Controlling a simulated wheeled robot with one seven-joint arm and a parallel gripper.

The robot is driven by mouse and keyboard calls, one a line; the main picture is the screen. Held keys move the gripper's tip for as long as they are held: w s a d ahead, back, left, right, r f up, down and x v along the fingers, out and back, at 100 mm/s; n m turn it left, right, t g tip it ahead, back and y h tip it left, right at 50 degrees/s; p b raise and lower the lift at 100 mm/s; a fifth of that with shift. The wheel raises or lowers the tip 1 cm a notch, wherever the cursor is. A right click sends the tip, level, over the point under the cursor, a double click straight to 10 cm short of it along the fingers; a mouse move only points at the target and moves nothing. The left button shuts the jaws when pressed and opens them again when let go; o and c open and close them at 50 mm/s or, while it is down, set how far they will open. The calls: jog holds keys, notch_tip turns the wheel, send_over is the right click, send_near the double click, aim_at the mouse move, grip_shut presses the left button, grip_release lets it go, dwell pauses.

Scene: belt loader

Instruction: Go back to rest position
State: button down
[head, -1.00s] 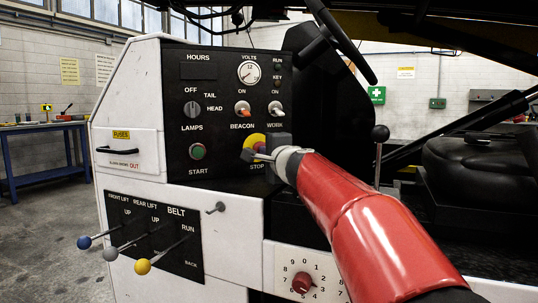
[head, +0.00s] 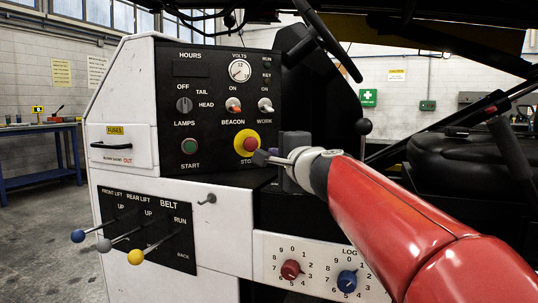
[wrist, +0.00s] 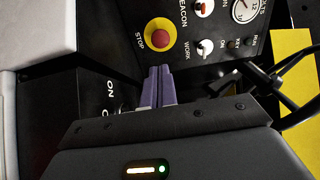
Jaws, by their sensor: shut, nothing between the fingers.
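My gripper (head: 262,158) is in front of the black control panel (head: 215,85), just right of the red STOP button on its yellow ring (head: 246,144). In the wrist view the two purple fingers (wrist: 158,86) are together with nothing between them. The STOP button (wrist: 161,38) shows beyond the fingertips, apart from them. In the head view my red forearm reaches in from the lower right and hides part of the seat area and the lower console.
The green START button (head: 189,146) and several switches are on the panel. Levers with blue (head: 78,236), grey (head: 104,245) and yellow (head: 136,257) knobs stick out at lower left. Red (head: 291,270) and blue (head: 347,281) dials sit below my arm. A steering wheel (head: 330,40) hangs above.

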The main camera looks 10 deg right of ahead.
jog(key=shift+s+d, duration=0.1)
jog(key=shift+s, duration=0.3)
